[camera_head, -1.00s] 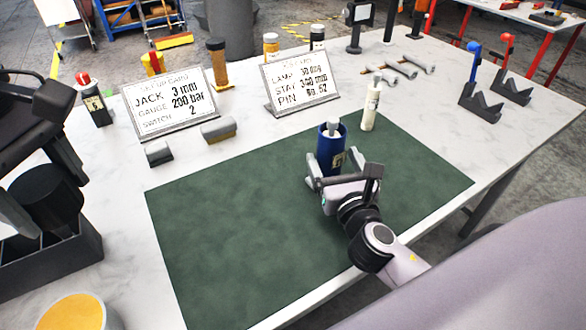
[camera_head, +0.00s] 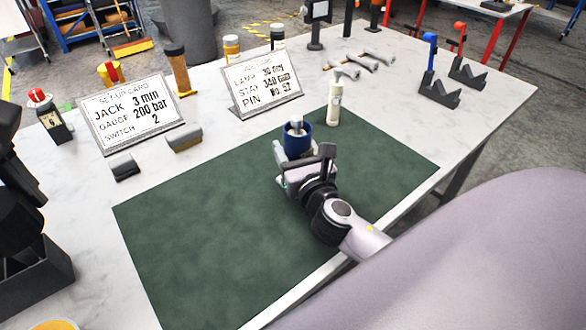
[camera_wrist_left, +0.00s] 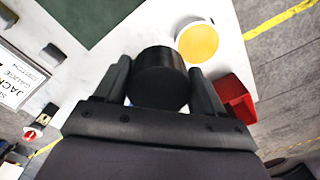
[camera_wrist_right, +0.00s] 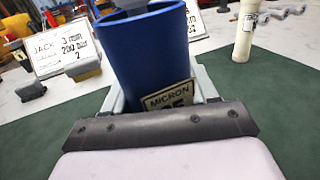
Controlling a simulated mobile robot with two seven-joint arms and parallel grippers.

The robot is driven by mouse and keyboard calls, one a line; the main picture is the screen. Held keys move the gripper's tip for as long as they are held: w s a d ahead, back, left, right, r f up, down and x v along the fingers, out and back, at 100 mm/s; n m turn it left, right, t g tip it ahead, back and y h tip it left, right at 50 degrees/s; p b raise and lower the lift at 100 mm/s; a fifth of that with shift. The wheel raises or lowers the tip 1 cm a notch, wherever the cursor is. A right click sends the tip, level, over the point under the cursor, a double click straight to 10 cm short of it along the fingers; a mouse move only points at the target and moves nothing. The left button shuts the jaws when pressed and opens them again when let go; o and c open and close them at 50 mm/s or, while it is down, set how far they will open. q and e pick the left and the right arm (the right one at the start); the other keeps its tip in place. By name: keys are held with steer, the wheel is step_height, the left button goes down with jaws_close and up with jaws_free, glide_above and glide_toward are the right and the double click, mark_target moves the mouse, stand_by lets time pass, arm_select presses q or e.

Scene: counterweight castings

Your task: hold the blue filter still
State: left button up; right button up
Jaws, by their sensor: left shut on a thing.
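The blue filter (camera_head: 296,145) stands upright on the green mat (camera_head: 215,215), open at the top with a pale grey piece in its mouth. My right gripper (camera_head: 298,172) is low at its near side and hides its lower part. In the right wrist view the filter (camera_wrist_right: 150,55) is between the two fingers, with a "MICRON" label low on it. Whether the fingers press on it is unclear. In the left wrist view my left gripper (camera_wrist_left: 160,85) is shut on a black cylinder (camera_wrist_left: 158,75).
A white bottle (camera_head: 334,103) stands just behind the filter. Two cards (camera_head: 130,112) (camera_head: 262,82) stand behind the mat. A dark tray (camera_head: 40,285) is at the left edge. The mat's left part is clear.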

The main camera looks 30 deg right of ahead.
arm_select(q)
steer(key=shift+r+p, duration=0.4)
arm_select(e)
steer(key=shift+r, duration=0.9)
arm_select(q)
step_height(320, 180, up, 3)
steer(key=p, duration=0.3)
steer(key=shift+f, duration=0.15)
arm_select(e)
step_height(320, 180, up, 18)
steer(key=shift+r, duration=0.2)
steer(key=o, duration=0.7)
jaws_close()
